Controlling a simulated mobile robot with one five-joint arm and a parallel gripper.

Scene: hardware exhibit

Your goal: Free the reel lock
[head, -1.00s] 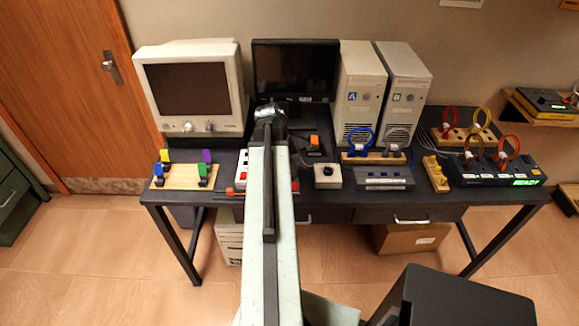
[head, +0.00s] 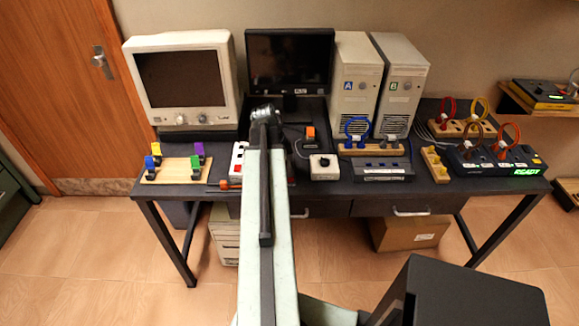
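Nothing in view is clearly marked as the reel lock. A dark grey flat unit (head: 383,170) with a row of buttons lies on the front of the desk, right of centre. A small white box with a black knob (head: 323,167) sits to its left. My arm reaches up the middle of the head view, and its end, my gripper (head: 265,112), is in front of the black monitor. The fingers are too small and end-on to tell open from shut. My arm partly hides a white box with red parts (head: 237,160).
The dark desk (head: 330,192) also holds a beige monitor (head: 183,85), a board with coloured clips (head: 175,172), two computer towers (head: 355,85), a wooden rack with a blue ring (head: 368,151), and a black strip with a green READY display (head: 490,170). A wall shelf (head: 540,100) is at right.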

